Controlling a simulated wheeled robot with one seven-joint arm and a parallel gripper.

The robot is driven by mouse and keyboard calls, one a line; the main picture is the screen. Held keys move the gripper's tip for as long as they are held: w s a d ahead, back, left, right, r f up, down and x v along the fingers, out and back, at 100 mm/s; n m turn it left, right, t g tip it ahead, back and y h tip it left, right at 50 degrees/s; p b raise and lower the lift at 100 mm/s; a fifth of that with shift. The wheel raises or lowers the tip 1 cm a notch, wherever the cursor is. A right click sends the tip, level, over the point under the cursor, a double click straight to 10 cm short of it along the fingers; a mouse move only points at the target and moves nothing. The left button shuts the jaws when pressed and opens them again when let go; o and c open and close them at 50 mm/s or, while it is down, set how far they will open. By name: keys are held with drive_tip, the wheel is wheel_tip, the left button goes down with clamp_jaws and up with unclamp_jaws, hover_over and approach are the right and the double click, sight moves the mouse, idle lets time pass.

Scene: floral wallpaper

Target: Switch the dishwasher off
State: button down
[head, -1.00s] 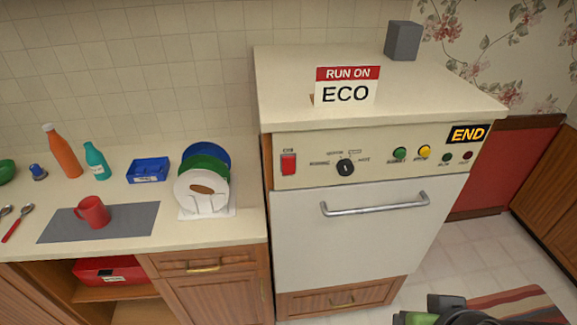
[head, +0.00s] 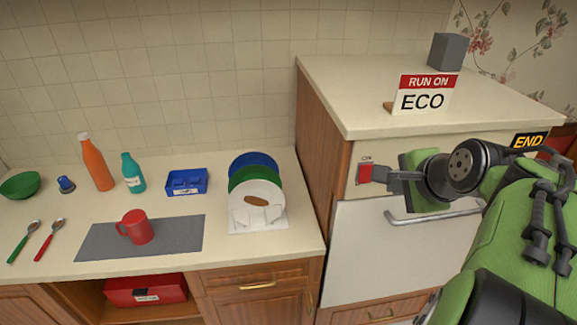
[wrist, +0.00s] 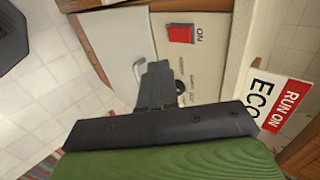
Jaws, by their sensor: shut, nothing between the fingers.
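The white-fronted dishwasher (head: 390,245) stands at the right in the head view, with a cream control panel along its top. A red switch (head: 365,174) labelled ON sits at the panel's left end. It also shows in the wrist view (wrist: 181,34). I cannot tell its position. My gripper (head: 377,174) is shut and empty, with its tips at the switch's right edge in the head view. In the wrist view the tips (wrist: 158,68) appear beside the switch; contact is unclear. An END display (head: 529,140) is lit.
The dishwasher's handle bar (head: 430,216) juts out below my gripper. A RUN ON ECO sign (head: 424,96) and a grey block (head: 446,52) stand on top. On the left counter are a plate rack (head: 258,222), a blue tray (head: 187,182), bottles and a red mug (head: 136,227).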

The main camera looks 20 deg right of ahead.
drive_tip(key=d, duration=0.1)
drive_tip(key=b, duration=0.1)
approach(367, 175)
drive_tip(key=x, duration=0.4)
drive_tip(key=s+f+x, duration=0.1)
drive_tip(key=x, duration=0.2)
drive_tip(key=shift+w+a, duration=0.1)
drive_tip(key=shift+a, duration=0.05)
drive_tip(key=shift+b, duration=0.3)
drive_tip(key=shift+w+f+t+b, duration=0.1)
drive_tip(key=shift+f+t+b, duration=0.3)
drive_tip(key=shift+b, duration=0.5)
drive_tip(key=shift+r+p, duration=1.15)
drive_tip(key=shift+r, duration=0.05)
drive_tip(key=shift+f, duration=0.1)
